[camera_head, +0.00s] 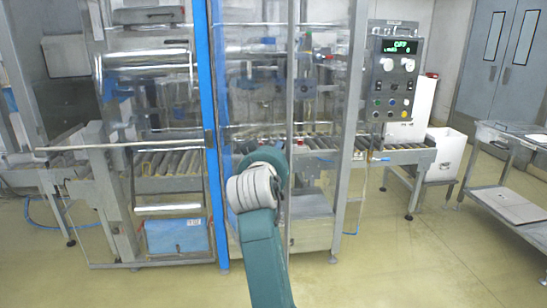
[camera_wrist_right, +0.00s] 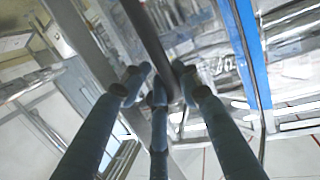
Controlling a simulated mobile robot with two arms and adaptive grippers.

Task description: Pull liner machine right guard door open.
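The liner machine's right guard door (camera_head: 258,75) is a clear panel in a metal frame, right of the blue post (camera_head: 207,100). My right arm reaches up to it from the bottom middle of the head view, and its wrist hides the hand and the handle there. In the right wrist view, a dark handle bar (camera_wrist_right: 150,30) runs down between the fingers of my right gripper (camera_wrist_right: 163,72). The fingertips bend inward close on both sides of the bar, so the gripper looks shut on it. My left gripper is not in view.
A control panel (camera_head: 391,72) with a green display stands right of the door. A roller conveyor (camera_head: 400,152) passes through the machine. A white bin (camera_head: 446,150) and a metal table (camera_head: 505,203) stand at the right. The floor in front is clear.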

